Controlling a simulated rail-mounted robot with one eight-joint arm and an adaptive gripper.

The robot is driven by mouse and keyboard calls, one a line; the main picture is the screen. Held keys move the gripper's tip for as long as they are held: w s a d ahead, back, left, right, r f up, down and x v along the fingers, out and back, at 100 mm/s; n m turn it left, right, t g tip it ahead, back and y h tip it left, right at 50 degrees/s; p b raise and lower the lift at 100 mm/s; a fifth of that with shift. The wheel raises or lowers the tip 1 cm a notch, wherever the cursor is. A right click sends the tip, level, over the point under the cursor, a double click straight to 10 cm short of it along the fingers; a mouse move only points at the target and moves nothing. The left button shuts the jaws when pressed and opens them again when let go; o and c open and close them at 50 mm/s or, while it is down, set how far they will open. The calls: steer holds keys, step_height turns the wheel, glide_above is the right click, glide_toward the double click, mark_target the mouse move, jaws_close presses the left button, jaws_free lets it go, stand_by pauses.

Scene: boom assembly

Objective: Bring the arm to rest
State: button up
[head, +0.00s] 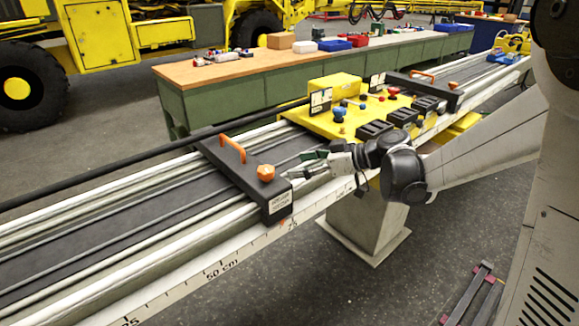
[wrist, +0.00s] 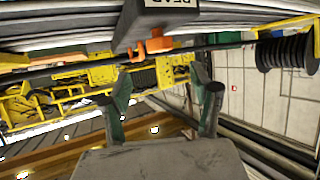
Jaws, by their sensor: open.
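My gripper (head: 308,164) is in the middle of the head view, over the near side of the rail, at the end of my outstretched arm. Its fingers point left toward a black crossbar (head: 226,164) with an orange handle (head: 232,147) and an orange knob (head: 266,173). In the wrist view my gripper (wrist: 163,100) has its two green-grey fingers spread apart with nothing between them. The crossbar's labelled block (wrist: 165,16) and an orange part (wrist: 152,43) show beyond the fingertips, apart from them.
A yellow panel (head: 318,121) with knobs and black blocks sits on the rail behind my gripper. A second black crossbar (head: 428,88) stands farther along. A long workbench (head: 225,71) with boxes runs behind. A grey pedestal (head: 362,225) stands below; open floor lies in front.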

steer(key=shift+s+d+r, duration=0.1)
steer(key=shift+d, duration=0.1)
steer(key=s+d+m+h, duration=0.3)
steer(key=s+m+h, duration=0.1)
steer(key=s, duration=0.5)
steer(key=s+d+m+h, duration=0.4)
steer(key=s, duration=0.5)
steer(key=s+d+m+t+h, duration=0.1)
steer(key=s+d+m+h, duration=0.2)
steer(key=s, duration=0.7)
steer(key=shift+d+r+m+h, duration=0.15)
steer(key=shift+r+m+h, duration=0.2)
steer(key=shift+m+h, duration=0.35)
steer(key=shift+s, duration=0.1)
